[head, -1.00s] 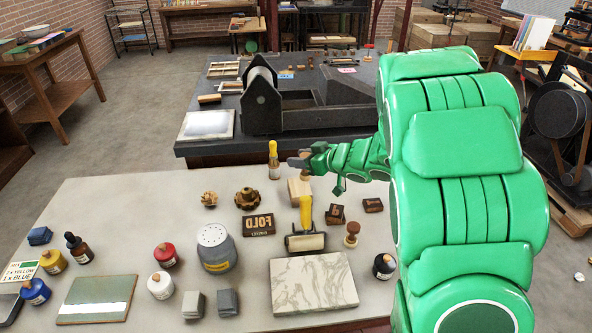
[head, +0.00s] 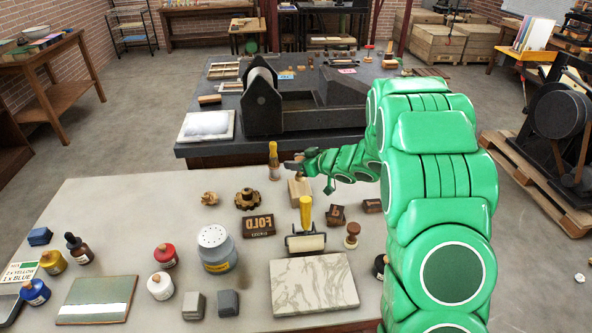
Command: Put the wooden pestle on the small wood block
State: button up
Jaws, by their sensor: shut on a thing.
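My gripper (head: 296,165) is at the far edge of the pale table, above the small wood block (head: 299,191). It is shut on a small brown piece, which I take to be the wooden pestle (head: 300,173); it is tiny and partly hidden by the fingers. The block is pale wood and stands behind the yellow-handled roller. The pestle's lower end looks close above the block; I cannot tell whether they touch.
The yellow-handled roller (head: 305,240), a FOLD block (head: 258,226), a turned wooden knob piece (head: 352,235) and a marble slab (head: 314,283) stand nearer. A dark gear-shaped piece (head: 248,199) is to the left.

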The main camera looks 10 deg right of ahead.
jog(key=shift+w+f, duration=0.35)
jog(key=shift+f, duration=1.5)
jog(key=shift+f, duration=0.15)
jog(key=o, duration=1.1)
jog(key=shift+o, duration=0.2)
jog(key=shift+s+d+r, duration=0.1)
jog(key=shift+s+r, duration=0.05)
jog(key=shift+r, duration=0.05)
jog(key=v, duration=1.1)
jog(key=shift+s+d, duration=0.25)
jog(key=shift+s, duration=0.05)
